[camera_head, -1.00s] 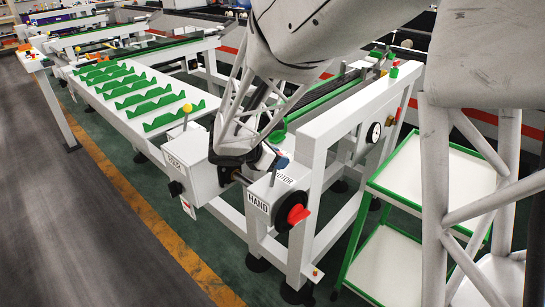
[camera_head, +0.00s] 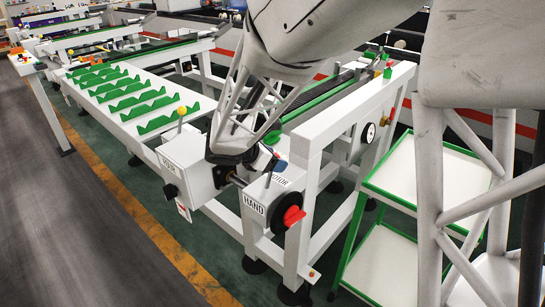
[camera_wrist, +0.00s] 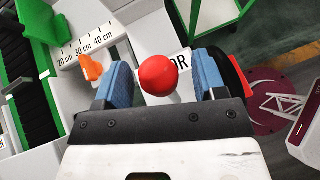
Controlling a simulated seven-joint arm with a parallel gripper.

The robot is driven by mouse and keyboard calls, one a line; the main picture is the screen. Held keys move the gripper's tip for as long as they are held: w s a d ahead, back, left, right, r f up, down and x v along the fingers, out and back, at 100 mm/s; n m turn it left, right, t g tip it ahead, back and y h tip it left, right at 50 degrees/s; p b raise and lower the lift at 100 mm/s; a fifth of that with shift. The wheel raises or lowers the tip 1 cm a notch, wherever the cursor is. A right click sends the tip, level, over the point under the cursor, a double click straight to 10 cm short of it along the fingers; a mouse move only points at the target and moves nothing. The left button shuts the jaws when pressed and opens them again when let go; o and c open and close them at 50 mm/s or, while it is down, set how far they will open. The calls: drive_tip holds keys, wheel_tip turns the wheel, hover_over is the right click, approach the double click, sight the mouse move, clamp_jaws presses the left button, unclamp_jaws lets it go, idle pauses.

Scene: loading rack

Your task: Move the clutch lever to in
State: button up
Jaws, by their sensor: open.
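A lever with a red ball knob (camera_wrist: 158,75) stands between the fingers of my gripper (camera_wrist: 157,82) in the wrist view. The fingers are open with blue pads on either side of the knob, with gaps showing. In the head view my gripper (camera_head: 267,160) is low over the white box marked HAND (camera_head: 254,206) and MOTOR. No label reading "in" can be read.
A red handle on a black wheel (camera_head: 292,216) is on the box's front. A white box with a yellow-knobbed lever (camera_head: 181,112) stands left. A white frame post (camera_head: 303,200) is close on the right, with a green-edged trolley (camera_head: 420,155) beyond.

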drive_tip(key=shift+r, duration=0.1)
drive_tip(key=v, duration=0.7)
drive_tip(key=shift+s+a+r, duration=0.15)
drive_tip(key=shift+a, duration=0.15)
drive_tip(key=shift+d, duration=0.15)
drive_tip(key=s+d+r+m+g+y, duration=0.3)
drive_tip(key=s+d+r+m+g, duration=0.1)
drive_tip(key=s+d+m, duration=0.75)
drive_tip(key=s+d+m+y, duration=0.3)
drive_tip(key=s+m, duration=0.3)
drive_tip(key=s, duration=0.3)
drive_tip(key=s+d+r+m+t+y, duration=0.1)
drive_tip(key=s+d+m+y, duration=0.2)
drive_tip(key=s+m, duration=0.3)
drive_tip(key=shift+s+d, duration=0.65)
drive_tip(key=shift+s, duration=1)
